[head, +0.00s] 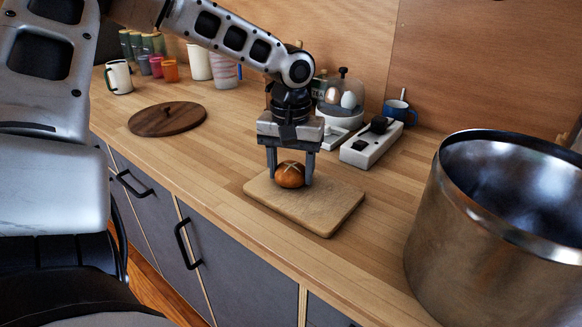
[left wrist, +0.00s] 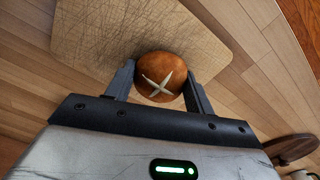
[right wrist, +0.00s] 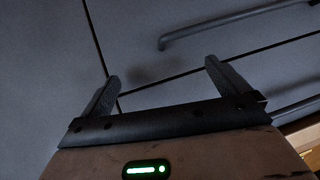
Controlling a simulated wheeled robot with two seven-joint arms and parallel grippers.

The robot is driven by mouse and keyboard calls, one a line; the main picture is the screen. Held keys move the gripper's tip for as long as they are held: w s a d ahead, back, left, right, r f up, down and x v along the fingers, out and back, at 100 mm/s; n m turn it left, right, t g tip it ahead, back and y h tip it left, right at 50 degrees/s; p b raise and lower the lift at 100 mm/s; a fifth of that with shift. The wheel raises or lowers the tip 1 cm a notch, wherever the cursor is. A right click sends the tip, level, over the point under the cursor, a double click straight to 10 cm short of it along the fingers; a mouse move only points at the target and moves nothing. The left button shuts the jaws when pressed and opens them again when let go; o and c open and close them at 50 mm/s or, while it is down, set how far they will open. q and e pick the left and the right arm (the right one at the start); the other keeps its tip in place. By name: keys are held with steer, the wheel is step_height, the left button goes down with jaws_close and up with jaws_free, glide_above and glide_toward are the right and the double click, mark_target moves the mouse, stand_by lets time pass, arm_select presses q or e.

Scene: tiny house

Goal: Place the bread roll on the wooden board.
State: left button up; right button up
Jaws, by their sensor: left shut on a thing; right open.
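The bread roll (head: 290,175) is round and brown with a pale cross cut on top. My left gripper (head: 291,180) points down over the wooden board with its fingers on either side of the roll, shut on it. The left wrist view also shows the roll (left wrist: 160,78) between the two fingers (left wrist: 160,85). The wooden board (head: 322,212) is a pale rectangle lying on the counter. The roll is over the board's back left part; I cannot tell whether it touches it. My right gripper (right wrist: 165,85) is open and empty, in front of grey cabinet doors.
A large metal pot (head: 490,250) stands at the right of the counter (head: 215,165). A white power strip (head: 371,143) and a blue mug (head: 399,111) are behind the board. A round dark wooden lid (head: 167,119) lies to the left.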

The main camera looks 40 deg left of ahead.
mark_target(291, 166)
arm_select(q)
steer(key=shift+f, duration=0.2)
steer(key=o, duration=1)
steer(key=shift+r, duration=0.1)
steer(key=shift+c, duration=0.2)
steer(key=shift+r, duration=0.55)
step_height(291, 166, up, 11)
steer(key=p, duration=0.1)
arm_select(e)
steer(key=shift+d+r, duration=0.1)
steer(key=shift+r, duration=0.05)
